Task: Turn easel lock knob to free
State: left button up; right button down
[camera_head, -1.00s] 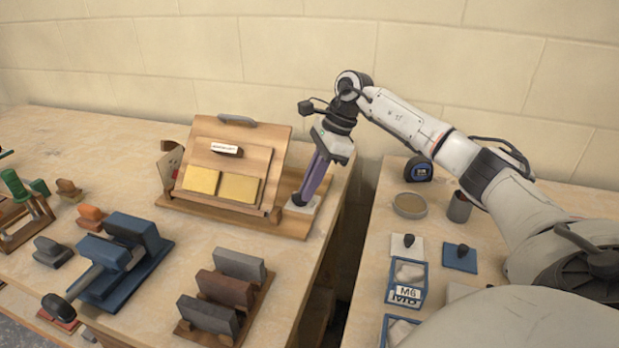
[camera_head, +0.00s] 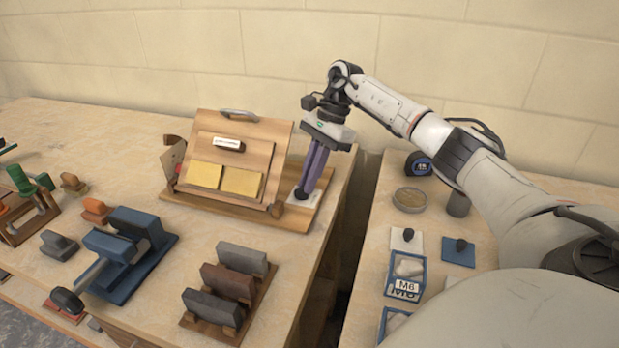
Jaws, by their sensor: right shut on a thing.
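The wooden easel (camera_head: 282,160) stands tilted on a wooden base at the back of the left bench. A small white plate (camera_head: 316,206) with a dark lock knob lies on the base at the easel's right. My right gripper (camera_head: 301,194) points down with its purple fingers at this plate, shut on the knob, which the fingertips mostly hide. I cannot read the knob's setting. My left gripper is not in view.
Two yellow pads (camera_head: 240,182) sit on the easel's face. A blue clamp-like tool (camera_head: 128,262) and a rack of dark blocks (camera_head: 228,280) stand in front. A gap (camera_head: 345,245) separates this bench from the right one, which holds a tape measure (camera_head: 418,164) and small trays.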

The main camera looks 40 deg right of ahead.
jog(key=c, duration=1.9)
grip_release()
jog(key=shift+o, duration=0.2)
jog(key=v, duration=1)
jog(key=shift+r, duration=0.2)
